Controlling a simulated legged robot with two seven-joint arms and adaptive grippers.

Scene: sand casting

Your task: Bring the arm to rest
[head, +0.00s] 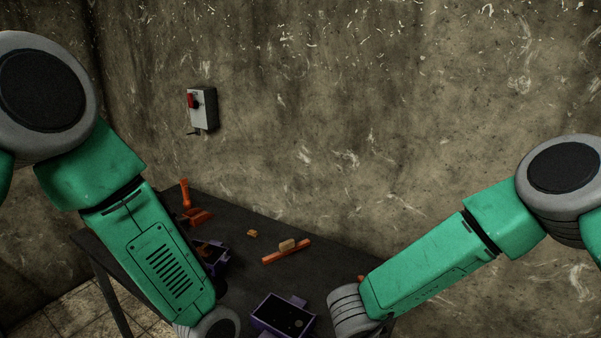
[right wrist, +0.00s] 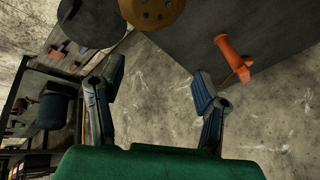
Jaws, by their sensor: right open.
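My right gripper (right wrist: 158,86) is open in the right wrist view, with nothing between its two dark fingers. An orange tool with a handle (right wrist: 232,55) lies on the dark table (right wrist: 185,40) beyond the right finger. In the head view both green arms reach down over or beside the table (head: 340,252). The left arm (head: 160,262) ends at the bottom edge and the right arm (head: 435,268) ends near the table's right side. Both grippers are outside the head view.
Two purple-edged boxes (head: 283,316) stand on the table, one partly behind my left arm. An orange bar with a tan block (head: 287,250) and upright orange tool (head: 185,194) are farther back. A switch box (head: 203,108) hangs on the wall. Shelving (right wrist: 40,110) stands left in the wrist view.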

